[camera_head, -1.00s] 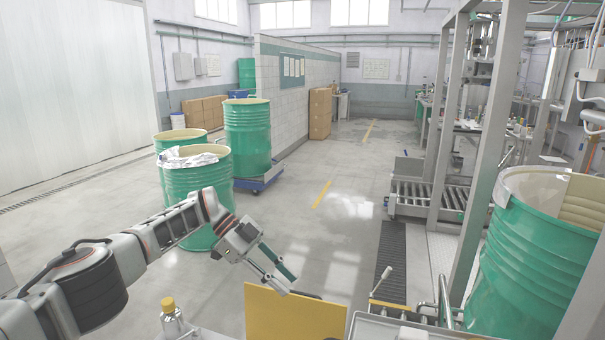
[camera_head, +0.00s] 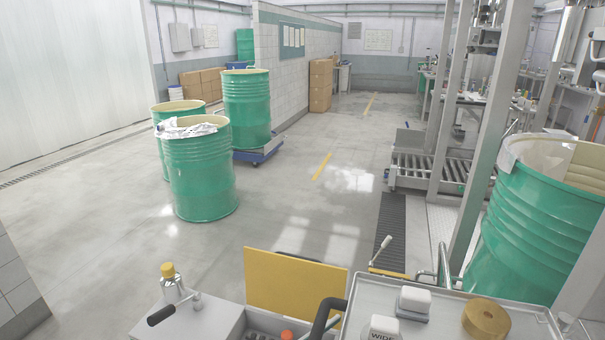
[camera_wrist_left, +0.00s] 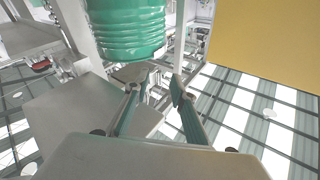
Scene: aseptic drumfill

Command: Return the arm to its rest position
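My left arm is not in the camera_head view. My left gripper (camera_wrist_left: 161,84) shows in the left wrist view, its two fingers apart with nothing held between them. A green drum (camera_wrist_left: 125,28) stands beyond the fingertips there, and a yellow panel (camera_wrist_left: 268,40) fills the upper right. My right gripper is in neither view.
Green drums (camera_head: 199,178) stand on the floor at left, one on a blue dolly (camera_head: 258,150). A lined drum (camera_head: 535,225) stands at right beside a frame. In front are a yellow panel (camera_head: 295,287), a yellow-capped bottle (camera_head: 172,285) and a tray (camera_head: 535,325). The middle floor is clear.

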